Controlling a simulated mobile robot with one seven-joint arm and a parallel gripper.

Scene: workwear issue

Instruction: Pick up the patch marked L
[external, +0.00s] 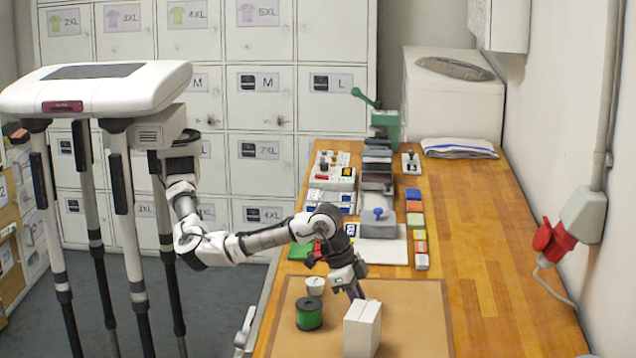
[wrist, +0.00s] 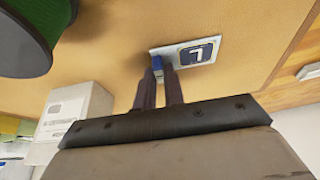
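The patch marked L (wrist: 200,52) shows in the wrist view as a pale card with a dark blue square and a white letter, close to the tan board. My gripper (wrist: 161,70) has its two dark fingers close together at the card's left end, shut on a small blue part there. The fingertips hide some of that end. Whether the patch touches the board is hard to tell. In the external view my gripper (external: 357,295) points down just behind a white box (external: 362,328); I cannot make out the patch there.
A green spool (external: 309,313) and a white cup (external: 315,286) stand left of my gripper on the tan board (external: 415,318).

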